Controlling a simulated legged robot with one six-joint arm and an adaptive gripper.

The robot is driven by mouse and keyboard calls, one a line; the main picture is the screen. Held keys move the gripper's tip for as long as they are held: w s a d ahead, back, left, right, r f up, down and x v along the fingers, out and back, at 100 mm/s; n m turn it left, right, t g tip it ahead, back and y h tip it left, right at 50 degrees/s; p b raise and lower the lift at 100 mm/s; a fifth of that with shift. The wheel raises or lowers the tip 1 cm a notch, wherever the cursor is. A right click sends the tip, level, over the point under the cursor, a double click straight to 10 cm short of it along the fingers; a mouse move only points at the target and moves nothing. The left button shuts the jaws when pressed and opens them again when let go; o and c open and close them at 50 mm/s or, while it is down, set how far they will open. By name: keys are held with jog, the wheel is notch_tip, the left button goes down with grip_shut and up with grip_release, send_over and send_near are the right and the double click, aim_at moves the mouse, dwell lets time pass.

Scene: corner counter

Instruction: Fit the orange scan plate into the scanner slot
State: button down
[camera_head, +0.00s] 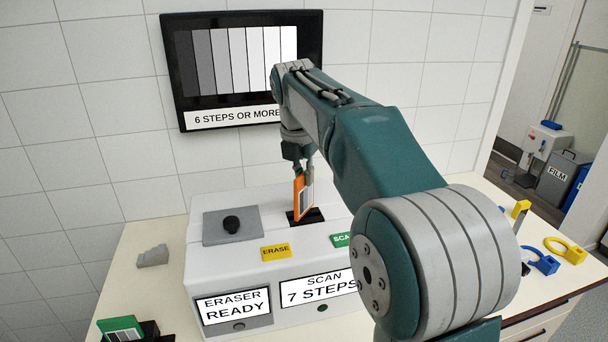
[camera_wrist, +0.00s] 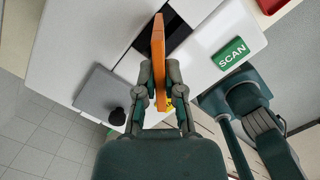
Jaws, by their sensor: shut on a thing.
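The white machine (camera_head: 225,272) has a grey lid with a black knob (camera_head: 231,224), a yellow ERASE label (camera_head: 276,252) and a green SCAN label (camera_wrist: 231,53). A wall monitor (camera_head: 240,65) hangs behind. Yellow and blue items lie at right.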

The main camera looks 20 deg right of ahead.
jog(key=shift+f, duration=0.35)
jog(key=c, duration=0.8)
grip_release()
jog(key=shift+o, duration=0.2)
notch_tip(320, 180, up, 13)
jog(key=s+a, duration=0.1)
jog(key=shift+s+a+f, duration=0.15)
jog(key=shift+f, duration=0.05)
